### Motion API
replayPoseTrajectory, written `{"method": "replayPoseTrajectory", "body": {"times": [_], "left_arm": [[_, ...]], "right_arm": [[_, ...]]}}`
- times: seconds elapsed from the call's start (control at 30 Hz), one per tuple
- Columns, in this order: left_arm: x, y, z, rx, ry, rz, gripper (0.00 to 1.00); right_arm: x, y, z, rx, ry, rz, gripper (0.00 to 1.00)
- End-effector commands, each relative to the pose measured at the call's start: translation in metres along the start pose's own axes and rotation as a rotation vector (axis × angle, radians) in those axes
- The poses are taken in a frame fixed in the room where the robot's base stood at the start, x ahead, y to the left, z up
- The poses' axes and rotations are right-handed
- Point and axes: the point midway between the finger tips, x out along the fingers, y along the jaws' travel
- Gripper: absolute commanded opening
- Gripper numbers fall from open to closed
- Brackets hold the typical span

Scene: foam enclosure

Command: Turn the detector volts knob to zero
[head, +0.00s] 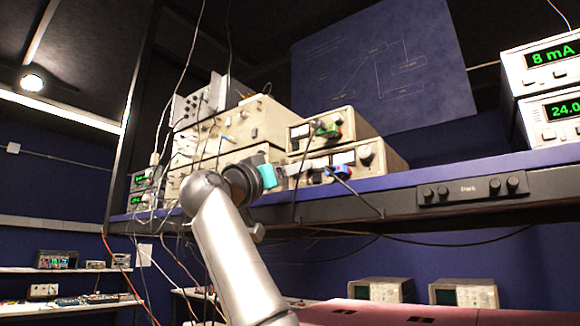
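Two stacked beige instruments with meters stand on the blue shelf, an upper one (352,121) and a lower one (385,158). A round knob (366,154) shows on the lower one's front, right of its meter (343,157). No label is readable, so I cannot tell which knob is the detector volts knob. My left arm rises from the bottom, and its gripper (297,171) points right, in front of the lower instrument's left part. Its fingers are small and merge with the panel; I cannot tell whether they are open or touching anything. My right gripper is out of view.
Stacked beige units (255,122) with hanging cables stand left of the meters, partly behind my arm. Blue (338,171) and green (329,131) plugs stick out near the gripper. A black panel with knobs (470,190) is under the shelf edge. Green displays (551,54) are at right.

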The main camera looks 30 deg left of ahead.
Motion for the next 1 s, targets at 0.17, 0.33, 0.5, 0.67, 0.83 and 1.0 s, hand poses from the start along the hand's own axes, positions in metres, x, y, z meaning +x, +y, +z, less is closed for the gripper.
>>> {"method": "replayPoseTrajectory", "body": {"times": [0.17,0.33,0.5,0.67,0.83,1.0], "left_arm": [[0.0029,-0.0002,-0.0002,0.000,0.001,-0.001,0.61],[0.0027,-0.0002,0.0000,0.000,0.001,-0.001,0.60],[0.0026,-0.0002,0.0000,0.000,0.001,-0.001,0.41],[0.0025,-0.0002,0.0000,0.000,0.001,-0.001,0.23],[0.0025,-0.0002,0.0001,0.000,0.000,-0.001,0.04],[0.0025,-0.0002,0.0002,0.000,0.000,-0.001,0.00]], "right_arm": [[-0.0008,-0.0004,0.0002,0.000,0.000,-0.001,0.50],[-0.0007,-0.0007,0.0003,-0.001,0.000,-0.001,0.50],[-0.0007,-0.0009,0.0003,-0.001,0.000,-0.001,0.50],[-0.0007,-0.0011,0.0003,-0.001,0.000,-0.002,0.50],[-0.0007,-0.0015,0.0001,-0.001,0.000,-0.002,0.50],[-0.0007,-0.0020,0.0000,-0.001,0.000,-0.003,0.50]]}}
